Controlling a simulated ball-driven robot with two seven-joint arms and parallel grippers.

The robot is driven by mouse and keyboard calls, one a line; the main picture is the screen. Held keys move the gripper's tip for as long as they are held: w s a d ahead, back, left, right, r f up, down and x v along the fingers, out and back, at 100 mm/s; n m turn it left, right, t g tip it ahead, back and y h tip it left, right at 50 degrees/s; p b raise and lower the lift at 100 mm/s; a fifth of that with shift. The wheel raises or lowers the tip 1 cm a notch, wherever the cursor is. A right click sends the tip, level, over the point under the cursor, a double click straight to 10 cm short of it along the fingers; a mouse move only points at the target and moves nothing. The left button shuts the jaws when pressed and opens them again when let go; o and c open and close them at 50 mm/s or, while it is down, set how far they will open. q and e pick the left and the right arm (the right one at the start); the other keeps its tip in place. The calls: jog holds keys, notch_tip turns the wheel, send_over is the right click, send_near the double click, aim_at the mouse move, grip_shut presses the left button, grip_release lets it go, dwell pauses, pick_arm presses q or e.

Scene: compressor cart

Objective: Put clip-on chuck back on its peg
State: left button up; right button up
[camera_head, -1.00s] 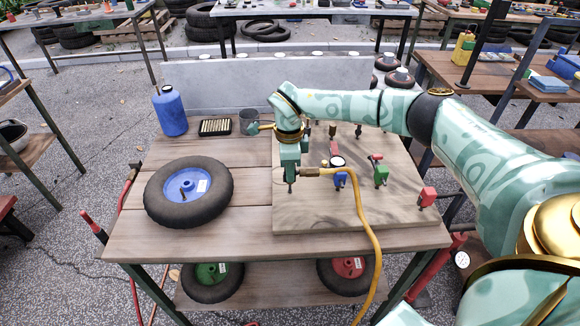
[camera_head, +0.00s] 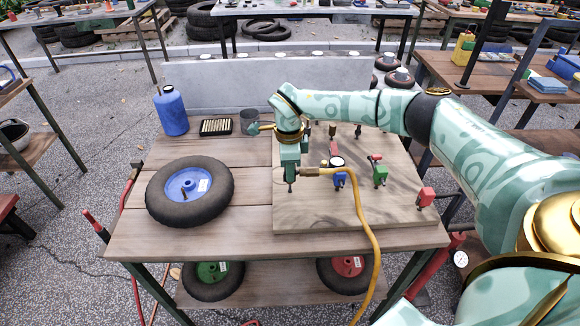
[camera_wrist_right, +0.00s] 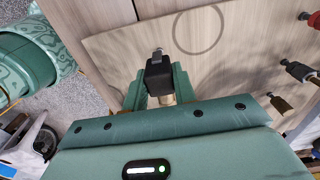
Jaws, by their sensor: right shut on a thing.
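My right gripper (camera_head: 290,184) is over the left part of the wooden board (camera_head: 315,215), pointing down. It is shut on the clip-on chuck, which shows in the right wrist view as a black block with a metal tip (camera_wrist_right: 159,72) between the green jaws. In the head view the jaws mostly hide the chuck. A thin circle outline (camera_wrist_right: 198,30) is drawn on the board near the chuck. I cannot tell which peg is the chuck's own. My left gripper is out of view.
A blue-gauge tool (camera_head: 339,178), a green tool (camera_head: 380,177) and a red one (camera_head: 425,197) stand on the board's right.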

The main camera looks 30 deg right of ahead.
jog(key=shift+f+b, duration=0.4)
jog(key=shift+f, duration=0.65)
jog(key=o, duration=1.1)
jog(key=shift+c, duration=0.2)
notch_tip(320, 180, up, 16)
jog(key=p, duration=0.4)
jog(key=shift+r, duration=0.15)
jog(key=shift+a, duration=0.1)
